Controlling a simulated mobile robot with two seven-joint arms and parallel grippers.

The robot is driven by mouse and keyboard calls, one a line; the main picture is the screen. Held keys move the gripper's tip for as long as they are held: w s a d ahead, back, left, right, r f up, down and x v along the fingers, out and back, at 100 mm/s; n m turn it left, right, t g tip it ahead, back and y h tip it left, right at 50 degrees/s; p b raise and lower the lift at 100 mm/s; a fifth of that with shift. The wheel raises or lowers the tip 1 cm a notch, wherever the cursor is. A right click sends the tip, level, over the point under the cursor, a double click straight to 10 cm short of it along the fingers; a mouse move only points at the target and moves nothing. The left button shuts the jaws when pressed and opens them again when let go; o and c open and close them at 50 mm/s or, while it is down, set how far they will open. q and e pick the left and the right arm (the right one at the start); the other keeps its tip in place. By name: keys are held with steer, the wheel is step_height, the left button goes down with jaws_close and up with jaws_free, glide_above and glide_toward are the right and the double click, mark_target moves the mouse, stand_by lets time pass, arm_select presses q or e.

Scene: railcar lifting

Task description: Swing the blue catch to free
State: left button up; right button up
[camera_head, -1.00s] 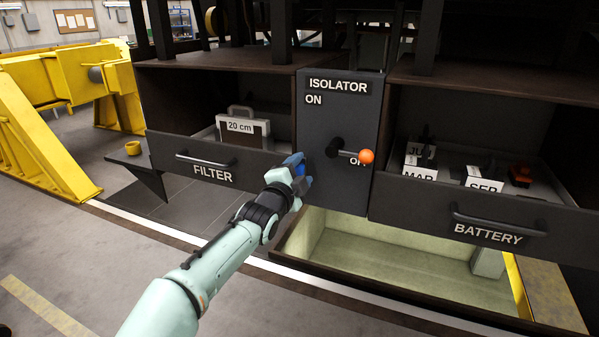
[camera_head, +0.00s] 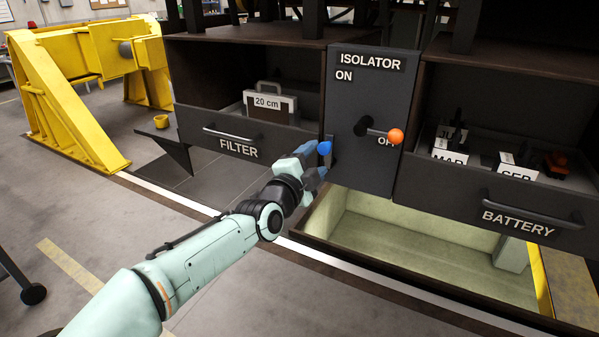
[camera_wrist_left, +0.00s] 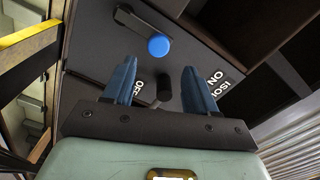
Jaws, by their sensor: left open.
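The blue catch (camera_head: 324,147) shows as a round blue knob at the left edge of the isolator panel (camera_head: 349,173), beside the FILTER drawer. In the left wrist view the blue knob (camera_wrist_left: 159,46) sits at the end of a short dark lever, beyond the fingertips and between their lines. My left gripper (camera_head: 312,162) is open and close to the catch, just below it in the head view. Its fingers (camera_wrist_left: 160,77) hold nothing that I can see. Whether a finger touches the catch, I cannot tell. My right gripper is not in view.
The isolator handle with an orange ball (camera_head: 396,136) juts out beside the OFF label. The FILTER drawer (camera_head: 238,147) holds a 20 cm case (camera_head: 270,104). The BATTERY drawer (camera_head: 482,203) is open with labelled blocks. An open pale bin (camera_head: 420,240) lies below.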

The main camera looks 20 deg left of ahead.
arm_select(q)
steer(key=s+p, duration=0.5)
steer(key=s, duration=0.1)
steer(key=shift+f+p, duration=0.25)
steer(key=shift+p, duration=0.05)
steer(key=shift+s+a, duration=0.1)
